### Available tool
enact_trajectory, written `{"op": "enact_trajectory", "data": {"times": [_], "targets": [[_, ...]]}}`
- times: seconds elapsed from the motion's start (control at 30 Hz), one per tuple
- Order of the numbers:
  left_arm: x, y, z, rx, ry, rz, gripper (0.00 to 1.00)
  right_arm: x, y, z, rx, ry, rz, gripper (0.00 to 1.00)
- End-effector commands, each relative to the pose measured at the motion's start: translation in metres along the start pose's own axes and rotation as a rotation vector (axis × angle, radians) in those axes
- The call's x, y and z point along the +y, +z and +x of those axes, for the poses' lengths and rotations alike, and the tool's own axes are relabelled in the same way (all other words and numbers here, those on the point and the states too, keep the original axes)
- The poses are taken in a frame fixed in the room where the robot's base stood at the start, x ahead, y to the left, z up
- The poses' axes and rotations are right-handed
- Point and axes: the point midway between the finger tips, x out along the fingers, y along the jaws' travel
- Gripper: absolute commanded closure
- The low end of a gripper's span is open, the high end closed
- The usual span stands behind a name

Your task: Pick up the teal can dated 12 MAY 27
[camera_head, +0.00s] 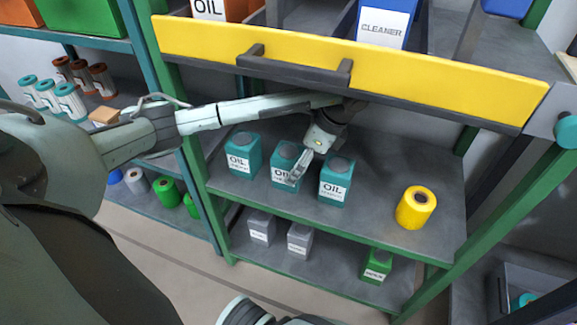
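Three teal cans with white OIL labels stand upright in a row on the middle shelf: a left one (243,153), a middle one (279,165) and a right one (336,180). The small print under OIL is too small to read, so I cannot tell which is dated 12 MAY 27. My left gripper (301,170) points down in front of the right side of the middle can and covers part of its label. The right can is just to its right. Whether its fingers touch or grip a can is unclear. My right gripper is not identifiable.
A yellow drawer front (350,72) with a dark handle hangs above the cans and my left forearm. A yellow roll-shaped container (416,207) stands at the right of the shelf. Grey cans (262,227) and a green can (377,265) are below.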

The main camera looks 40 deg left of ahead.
Motion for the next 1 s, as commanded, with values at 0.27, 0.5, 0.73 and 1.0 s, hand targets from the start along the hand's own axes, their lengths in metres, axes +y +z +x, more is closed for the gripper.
{"op": "enact_trajectory", "data": {"times": [0.27, 0.5, 0.73, 1.0], "targets": [[0.001, 0.009, 0.038, -0.002, 0.003, -0.003, 0.17, -0.001, 0.001, 0.004, -0.003, -0.002, -0.001, 0.00], [0.000, 0.009, 0.054, 0.000, 0.000, -0.002, 0.17, -0.001, 0.000, 0.002, 0.000, -0.002, -0.001, 0.00], [0.000, 0.009, 0.053, 0.000, 0.000, -0.002, 0.26, -0.001, 0.000, 0.002, 0.000, -0.001, -0.001, 0.00], [0.000, 0.009, 0.053, 0.000, 0.000, -0.002, 0.59, 0.000, -0.001, 0.002, 0.002, -0.001, 0.000, 0.00]]}}
